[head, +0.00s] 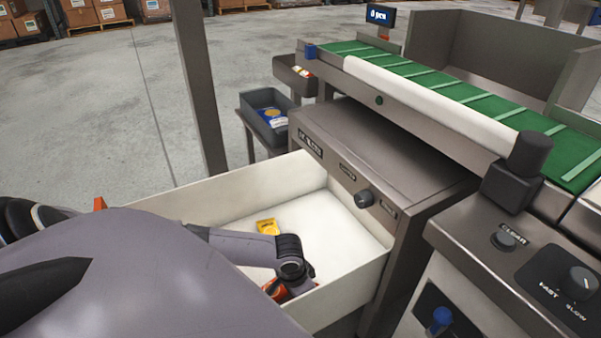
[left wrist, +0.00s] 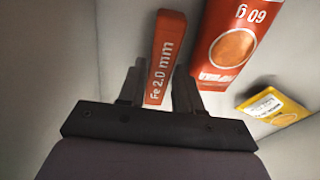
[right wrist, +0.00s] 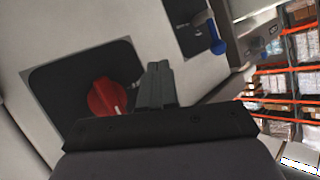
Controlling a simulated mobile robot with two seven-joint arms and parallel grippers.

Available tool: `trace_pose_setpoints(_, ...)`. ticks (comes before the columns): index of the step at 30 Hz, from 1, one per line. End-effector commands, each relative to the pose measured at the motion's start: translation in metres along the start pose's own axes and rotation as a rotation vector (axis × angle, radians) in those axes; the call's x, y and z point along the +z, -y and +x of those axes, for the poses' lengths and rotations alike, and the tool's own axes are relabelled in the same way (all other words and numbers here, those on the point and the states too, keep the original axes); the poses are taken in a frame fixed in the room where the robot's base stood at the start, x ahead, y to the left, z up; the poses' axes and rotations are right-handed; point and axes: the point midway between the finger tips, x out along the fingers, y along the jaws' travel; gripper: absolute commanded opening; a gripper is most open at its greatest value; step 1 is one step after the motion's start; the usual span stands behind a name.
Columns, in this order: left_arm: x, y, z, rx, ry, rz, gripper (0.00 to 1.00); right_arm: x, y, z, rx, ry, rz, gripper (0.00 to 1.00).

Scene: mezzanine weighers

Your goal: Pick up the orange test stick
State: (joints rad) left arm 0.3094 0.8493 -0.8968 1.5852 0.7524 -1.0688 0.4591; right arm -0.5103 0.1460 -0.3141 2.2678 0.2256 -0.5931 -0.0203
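The orange test stick (left wrist: 165,55), marked "Fe 2.0 mm", lies in the white-walled bin (head: 262,187) and shows in the left wrist view. My left gripper (left wrist: 158,88) is open, with one finger on each side of the stick's near end; narrow gaps seem to remain. In the head view my left wrist reaches down into the bin and hides most of what lies below it. My right gripper (right wrist: 157,80) is shut and empty, in front of a grey panel with a red knob (right wrist: 107,97).
An orange "60 g" packet (left wrist: 227,45) lies close right of the stick, with a yellow packet (left wrist: 272,107) beyond; the yellow one also shows in the head view (head: 268,227). The bin walls surround them. A green conveyor (head: 480,100) and control panel (head: 545,275) stand right.

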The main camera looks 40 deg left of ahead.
Motion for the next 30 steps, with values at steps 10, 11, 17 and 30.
trace_pose_setpoints(10, -0.001, 0.000, 0.003, 0.000, -0.002, 0.000, 0.14, -0.001, 0.002, 0.001, -0.008, -0.003, 0.009, 0.00)
trace_pose_setpoints(11, -0.001, 0.000, 0.003, 0.000, -0.002, 0.000, 0.05, -0.001, 0.002, 0.001, -0.008, -0.003, 0.009, 0.00)
trace_pose_setpoints(17, -0.001, 0.000, 0.003, 0.000, -0.002, 0.000, 0.00, -0.001, 0.001, 0.001, -0.008, -0.003, 0.008, 0.00)
trace_pose_setpoints(30, -0.006, 0.000, -0.030, 0.000, -0.004, 0.001, 0.00, -0.006, -0.005, -0.009, 0.039, 0.013, -0.039, 0.00)
